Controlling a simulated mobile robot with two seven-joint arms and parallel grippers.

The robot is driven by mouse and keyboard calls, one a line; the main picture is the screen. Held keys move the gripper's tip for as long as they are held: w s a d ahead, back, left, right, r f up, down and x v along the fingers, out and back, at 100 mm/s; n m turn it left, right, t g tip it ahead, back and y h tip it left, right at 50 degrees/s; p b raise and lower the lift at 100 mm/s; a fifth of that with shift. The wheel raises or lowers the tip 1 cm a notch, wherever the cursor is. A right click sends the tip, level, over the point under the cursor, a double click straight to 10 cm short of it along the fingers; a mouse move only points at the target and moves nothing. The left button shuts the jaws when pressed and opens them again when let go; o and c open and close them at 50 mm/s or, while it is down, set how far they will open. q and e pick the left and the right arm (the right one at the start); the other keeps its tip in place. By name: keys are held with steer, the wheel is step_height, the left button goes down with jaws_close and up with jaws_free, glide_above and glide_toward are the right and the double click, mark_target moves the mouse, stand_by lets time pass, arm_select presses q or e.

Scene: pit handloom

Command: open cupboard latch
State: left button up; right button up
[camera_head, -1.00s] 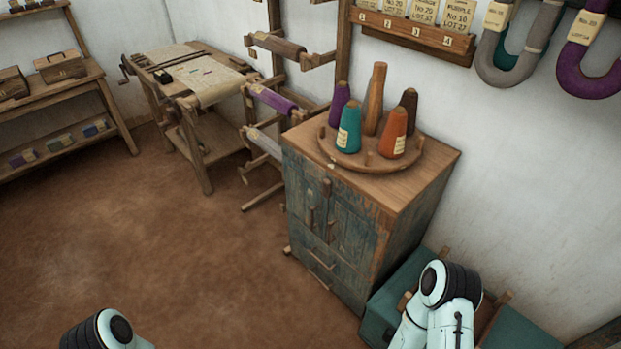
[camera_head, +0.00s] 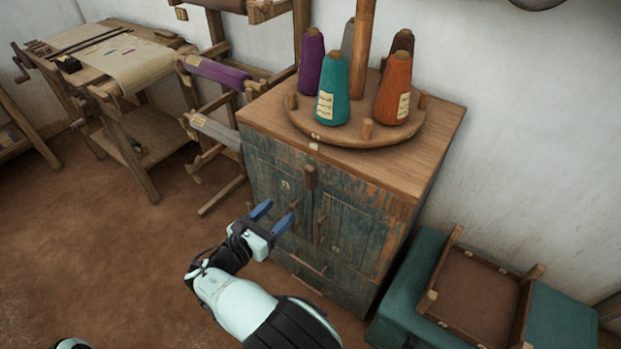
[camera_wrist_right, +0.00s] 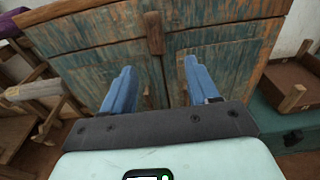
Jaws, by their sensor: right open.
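The cupboard (camera_head: 365,228) has worn blue-green double doors and a plain wood top; both doors look closed. The latch, a small upright wooden block (camera_head: 311,177), sits at the top middle where the doors meet. It also shows upright in the right wrist view (camera_wrist_right: 153,33), ahead of the fingertips. My right gripper (camera_head: 273,216) is open and empty in front of the doors, below and left of the latch in the head view. In the wrist view its blue fingers (camera_wrist_right: 158,72) lie either side of the latch's line, apart from it. My left gripper is out of view.
A round wooden stand (camera_head: 345,137) with several yarn cones is on the cupboard top. A teal chest (camera_head: 403,270) with a wooden frame (camera_head: 480,300) on it stands at the right. A yarn rack (camera_head: 215,130) stands left; the floor in front is clear.

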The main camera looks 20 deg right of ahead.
mark_target(307, 171)
steer(key=shift+t+h, duration=0.3)
steer(key=shift+t, duration=0.1)
steer(key=r+b+x, duration=0.1)
steer(key=x, duration=0.3)
steer(key=b+x, duration=0.1)
steer(key=x, duration=0.2)
steer(key=r+x, duration=0.1)
steer(key=x, duration=0.3)
steer(key=shift+w+r+b, duration=0.3)
steer(key=shift+w+b, duration=0.1)
steer(key=shift+w, duration=0.05)
steer(key=shift+w+d, duration=0.3)
steer(key=shift+d, duration=0.15)
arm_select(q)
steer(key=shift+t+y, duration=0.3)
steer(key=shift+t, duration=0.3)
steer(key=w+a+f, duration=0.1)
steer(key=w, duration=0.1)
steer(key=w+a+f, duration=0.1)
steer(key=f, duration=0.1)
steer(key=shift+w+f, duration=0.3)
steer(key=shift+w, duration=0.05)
arm_select(e)
steer(key=c, duration=1.1)
